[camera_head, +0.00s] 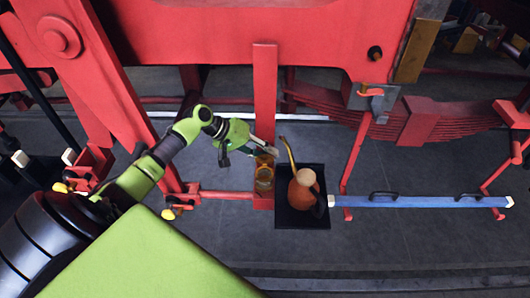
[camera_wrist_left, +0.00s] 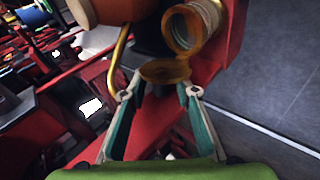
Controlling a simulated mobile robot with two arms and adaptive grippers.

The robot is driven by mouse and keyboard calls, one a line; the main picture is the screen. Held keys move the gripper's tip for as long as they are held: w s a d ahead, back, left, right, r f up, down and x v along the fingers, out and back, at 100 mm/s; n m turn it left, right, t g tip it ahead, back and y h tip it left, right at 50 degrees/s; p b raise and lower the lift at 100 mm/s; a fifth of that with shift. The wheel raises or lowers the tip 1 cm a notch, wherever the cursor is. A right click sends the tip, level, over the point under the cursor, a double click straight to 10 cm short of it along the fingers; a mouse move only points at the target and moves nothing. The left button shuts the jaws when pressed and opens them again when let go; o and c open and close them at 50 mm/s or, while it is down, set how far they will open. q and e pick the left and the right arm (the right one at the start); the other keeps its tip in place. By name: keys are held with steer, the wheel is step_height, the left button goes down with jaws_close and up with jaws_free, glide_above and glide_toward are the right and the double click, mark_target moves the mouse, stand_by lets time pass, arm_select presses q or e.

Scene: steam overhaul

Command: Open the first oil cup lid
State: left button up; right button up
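The brass oil cup (camera_wrist_left: 188,28) shows in the left wrist view with its round mouth uncovered. Its amber lid (camera_wrist_left: 165,71) is swung away from the mouth, at the cup's edge. In the head view the left gripper (camera_head: 268,150) is just above the cup; whether a fingertip touches the lid is unclear. My right gripper is not in view.
An orange oil can (camera_head: 303,192) with a thin brass spout stands on a black tray (camera_head: 288,221) right of the cup. The spout (camera_wrist_left: 118,62) is close to one fingertip. A red post (camera_head: 265,85) rises behind the cup. A blue bar (camera_head: 420,202) extends right.

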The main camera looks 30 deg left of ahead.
arm_select(q)
steer(key=v, duration=0.7)
steer(key=shift+s+r, duration=0.15)
steer(key=shift+a, duration=0.1)
stand_by(0.5)
